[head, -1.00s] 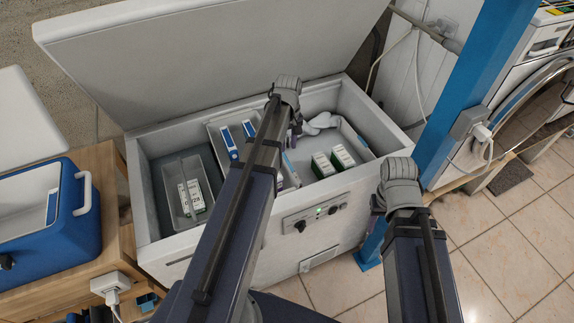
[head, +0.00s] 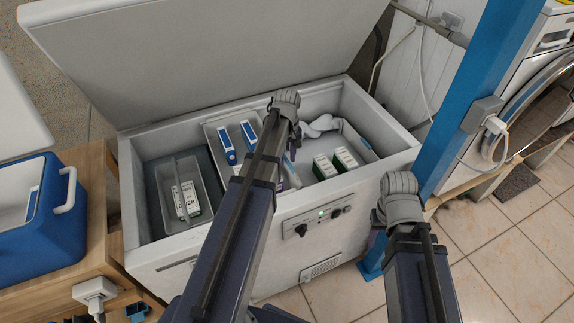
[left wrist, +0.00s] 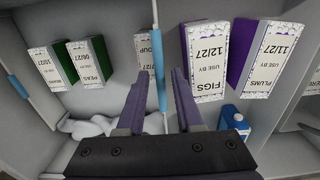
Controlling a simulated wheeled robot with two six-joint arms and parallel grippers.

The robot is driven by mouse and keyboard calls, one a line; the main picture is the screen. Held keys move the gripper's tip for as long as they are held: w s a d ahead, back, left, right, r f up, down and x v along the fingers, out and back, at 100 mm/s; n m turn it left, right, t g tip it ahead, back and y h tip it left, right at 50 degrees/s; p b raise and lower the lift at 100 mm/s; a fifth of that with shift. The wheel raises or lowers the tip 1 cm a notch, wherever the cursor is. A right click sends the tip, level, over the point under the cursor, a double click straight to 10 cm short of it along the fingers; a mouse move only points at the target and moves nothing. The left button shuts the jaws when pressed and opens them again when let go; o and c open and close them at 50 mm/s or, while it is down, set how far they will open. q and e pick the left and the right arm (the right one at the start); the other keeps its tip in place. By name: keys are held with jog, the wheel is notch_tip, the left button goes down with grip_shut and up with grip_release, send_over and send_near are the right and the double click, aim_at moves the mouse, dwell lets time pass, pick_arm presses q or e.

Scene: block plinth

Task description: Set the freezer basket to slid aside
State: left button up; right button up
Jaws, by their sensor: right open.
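The freezer basket (head: 361,140) sits at the right inside the open chest freezer (head: 230,240). It holds green-and-white boxes (head: 334,163) and a white crumpled thing. My left gripper (head: 294,138) reaches down into the freezer at the basket's left end; my arm partly hides that end. In the left wrist view a light blue bar (left wrist: 159,55) on a basket edge runs between my two parted purple fingers (left wrist: 158,90). Another blue bar (left wrist: 18,87) shows at the basket's far end. My right gripper (head: 376,232) hangs in front of the freezer's right front corner, its fingers mostly hidden, empty.
A grey bin (head: 164,212) with a white box stands at the freezer's left. Blue packs (head: 227,144) lie in the middle section. The lid (head: 200,50) is raised. A blue post (head: 462,110) stands close at the right, a blue cooler (head: 80,245) at the left.

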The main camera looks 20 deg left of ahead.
pick_arm(q)
jog(key=shift+f, duration=0.45)
jog(key=shift+c, duration=0.2)
grip_shut()
dwell(0.9)
